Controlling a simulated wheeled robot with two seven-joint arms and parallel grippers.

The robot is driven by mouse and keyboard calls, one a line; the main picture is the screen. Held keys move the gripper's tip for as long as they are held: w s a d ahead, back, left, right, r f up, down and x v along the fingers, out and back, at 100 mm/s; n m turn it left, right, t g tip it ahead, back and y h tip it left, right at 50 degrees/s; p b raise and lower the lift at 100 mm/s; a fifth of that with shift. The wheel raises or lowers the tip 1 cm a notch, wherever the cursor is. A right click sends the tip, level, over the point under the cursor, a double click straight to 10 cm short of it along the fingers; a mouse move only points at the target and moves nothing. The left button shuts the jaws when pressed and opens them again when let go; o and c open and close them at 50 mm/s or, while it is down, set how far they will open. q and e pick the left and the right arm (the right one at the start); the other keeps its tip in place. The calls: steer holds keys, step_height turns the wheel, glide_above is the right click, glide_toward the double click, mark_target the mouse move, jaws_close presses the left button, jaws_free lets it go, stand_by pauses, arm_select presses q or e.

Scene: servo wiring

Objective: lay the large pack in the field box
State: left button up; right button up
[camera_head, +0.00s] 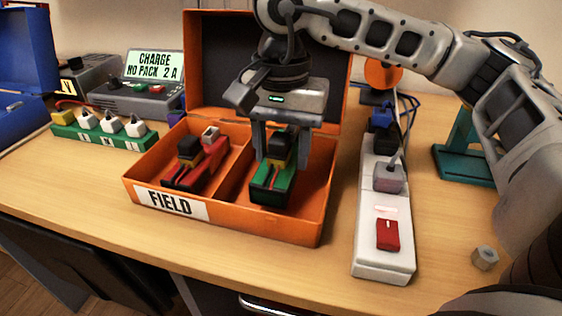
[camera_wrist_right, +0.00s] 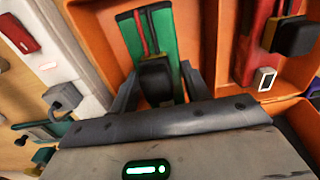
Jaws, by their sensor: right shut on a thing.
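The orange field box (camera_head: 270,226) stands open on the table, with a FIELD label on its front and a divider between two compartments. My right gripper (camera_head: 281,160) reaches down into the right compartment, shut on a green pack (camera_head: 262,193) with a black top and red leads. The green pack lies inside the walls; whether it touches the floor is hard to tell. It also shows between the fingers in the right wrist view (camera_wrist_right: 130,42). A red pack (camera_head: 186,176) with a black plug lies in the left compartment. My left gripper is not in view.
A white power strip (camera_head: 370,236) with a red switch stands close to the box's right side. A charger (camera_head: 152,102) reading "NO PACK 2 A" and a green strip of white plugs (camera_head: 100,137) are at left. A hex nut (camera_head: 485,258) lies at right.

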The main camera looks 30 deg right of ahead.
mark_target(281, 165)
steer(key=shift+f, duration=1.35)
steer(key=shift+f, duration=0.2)
steer(key=o, duration=1.5)
step_height(281, 165, up, 12)
steer(key=shift+r+p, duration=0.15)
steer(key=shift+p, duration=0.55)
